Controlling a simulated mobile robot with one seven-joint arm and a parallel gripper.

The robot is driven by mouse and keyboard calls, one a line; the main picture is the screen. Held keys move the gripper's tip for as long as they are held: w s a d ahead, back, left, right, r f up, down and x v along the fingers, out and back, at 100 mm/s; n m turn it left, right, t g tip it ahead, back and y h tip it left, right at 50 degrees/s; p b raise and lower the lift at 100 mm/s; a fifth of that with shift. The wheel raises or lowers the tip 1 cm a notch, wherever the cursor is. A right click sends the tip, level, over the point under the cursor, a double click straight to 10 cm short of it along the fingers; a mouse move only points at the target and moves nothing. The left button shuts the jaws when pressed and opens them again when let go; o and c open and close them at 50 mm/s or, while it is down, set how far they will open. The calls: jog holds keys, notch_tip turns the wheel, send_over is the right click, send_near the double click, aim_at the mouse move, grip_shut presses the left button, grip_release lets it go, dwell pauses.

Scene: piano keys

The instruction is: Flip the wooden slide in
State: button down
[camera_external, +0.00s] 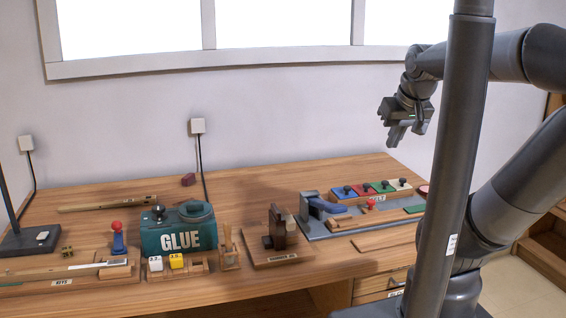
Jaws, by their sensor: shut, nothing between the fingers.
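A wooden fixture (281,256) stands near the front middle of the table, with upright dark brown wooden pieces (277,228) on its flat base. Which of its pieces is the wooden slide is too small to tell. My gripper (394,140) is shut and empty. It hangs high above the table's back right part, pointing down, well apart from the fixture and touching nothing.
A teal GLUE box (178,232) stands left of the fixture, with a small wooden stand (229,252) between. At right is a grey tray (345,232) with a blue-handled lever (322,205) and coloured blocks (372,190). The table's back middle is mostly clear.

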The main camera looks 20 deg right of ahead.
jog(key=w+d+f+m+g+y, duration=0.1)
jog(key=w+d+m+g, duration=0.15)
jog(key=w, duration=0.45)
jog(key=w+d+f+m+g, duration=0.2)
jog(key=w+d+m, duration=0.2)
jog(key=w, duration=0.3)
jog(key=w+d+f+m+g+y, duration=0.2)
jog(key=w+d+f+m, duration=0.3)
jog(key=w+d+f, duration=0.4)
notch_tip(320, 180, down, 3)
jog(key=shift+w+d+r, duration=0.2)
jog(key=shift+w+d, duration=0.2)
jog(key=shift+w, duration=0.35)
jog(key=shift+m, duration=0.25)
send_near(380, 211)
jog(key=d+f, duration=0.1)
jog(key=w+d+f, duration=0.1)
jog(key=f, duration=0.1)
jog(key=shift+w+d+f, duration=0.2)
jog(key=shift+w+f, duration=0.05)
jog(key=a, duration=0.1)
jog(key=s+a, duration=0.1)
jog(key=a, duration=0.1)
jog(key=shift+s+f, duration=0.2)
jog(key=shift+f, duration=0.1)
jog(key=shift+s+a, duration=0.15)
jog(key=shift+a, duration=0.1)
